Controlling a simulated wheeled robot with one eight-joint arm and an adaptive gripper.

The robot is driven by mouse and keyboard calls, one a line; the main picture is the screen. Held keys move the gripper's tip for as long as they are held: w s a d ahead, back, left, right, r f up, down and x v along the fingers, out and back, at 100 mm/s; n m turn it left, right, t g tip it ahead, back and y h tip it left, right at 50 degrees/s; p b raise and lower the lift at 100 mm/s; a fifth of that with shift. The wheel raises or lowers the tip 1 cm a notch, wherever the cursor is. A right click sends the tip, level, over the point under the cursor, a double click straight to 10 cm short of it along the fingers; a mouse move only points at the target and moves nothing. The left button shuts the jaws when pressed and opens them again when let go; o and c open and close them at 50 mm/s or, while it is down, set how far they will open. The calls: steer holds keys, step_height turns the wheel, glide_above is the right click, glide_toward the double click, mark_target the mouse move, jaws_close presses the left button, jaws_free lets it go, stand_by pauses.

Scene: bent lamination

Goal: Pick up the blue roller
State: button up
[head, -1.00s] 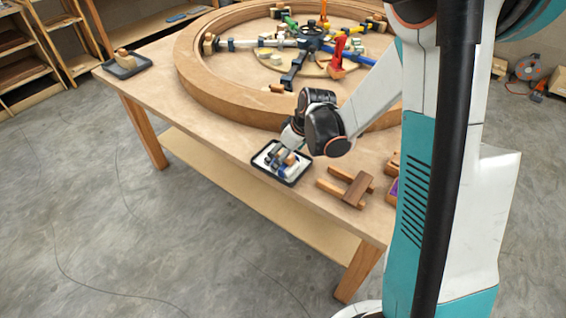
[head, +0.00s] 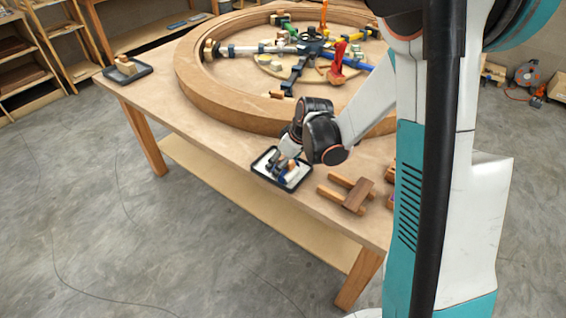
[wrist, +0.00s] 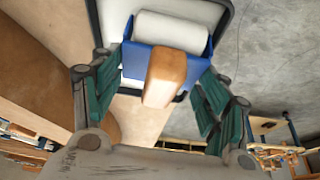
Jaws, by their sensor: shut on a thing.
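The blue roller (wrist: 135,64) has a blue frame, a white cylinder and a wooden handle that points toward the wrist camera. In the head view my gripper (head: 285,163) is low over the black-rimmed white tray (head: 265,168) near the table's front edge. The roller is partly hidden there by my fingers. The tray rim also shows in the wrist view (wrist: 227,20) behind the roller. I cannot tell whether the roller touches the tray.
A wooden piece with two prongs (head: 356,194) lies just right of the tray. A large curved wooden ring (head: 222,98) with clamps (head: 297,66) fills the back of the table (head: 150,82). Another black tray with a wooden block (head: 127,70) sits at the far left corner.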

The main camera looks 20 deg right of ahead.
step_height(320, 180, up, 20)
steer(key=p, duration=0.7)
steer(key=s+f+m+h, duration=0.1)
steer(key=s+f+m, duration=0.2)
steer(key=f, duration=0.4)
steer(key=s+f+m+h, duration=0.1)
steer(key=s+f+m, duration=0.1)
steer(key=f, duration=0.5)
steer(key=shift+s+m+t+h, duration=0.3)
steer(key=shift+s+m, duration=0.1)
steer(key=shift+m, duration=0.4)
steer(key=shift+s+d, duration=0.1)
